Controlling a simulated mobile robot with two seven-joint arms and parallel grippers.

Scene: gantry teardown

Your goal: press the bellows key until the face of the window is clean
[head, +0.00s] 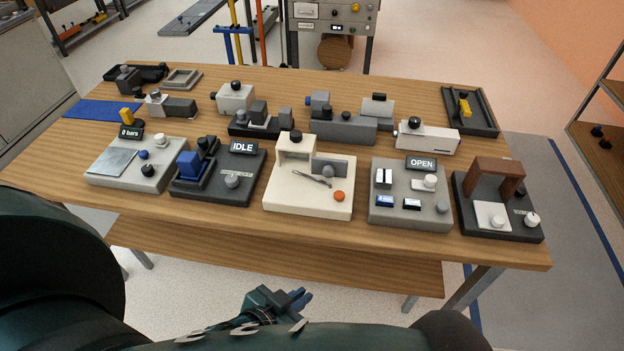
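Several small devices stand on the wooden table, and I cannot tell which carries the bellows key. The front-left unit (150,178) has a "0 bars" display (130,133), a pale blue-grey flat panel (113,162) that may be the window, a blue button (144,155) and a dark knob (148,170). Whether the panel is clean is too small to tell. My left gripper (298,299), with blue fingers, is low in front of the table, away from all devices and holding nothing visible; its opening is unclear. My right gripper is not in view.
Along the front row are an "IDLE" unit (235,190), a cream unit (300,200), an "OPEN" unit (412,212) and a brown-arched unit (500,225). More devices and a blue mat (95,109) lie behind. The table's front edge (330,239) lies beyond my gripper.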

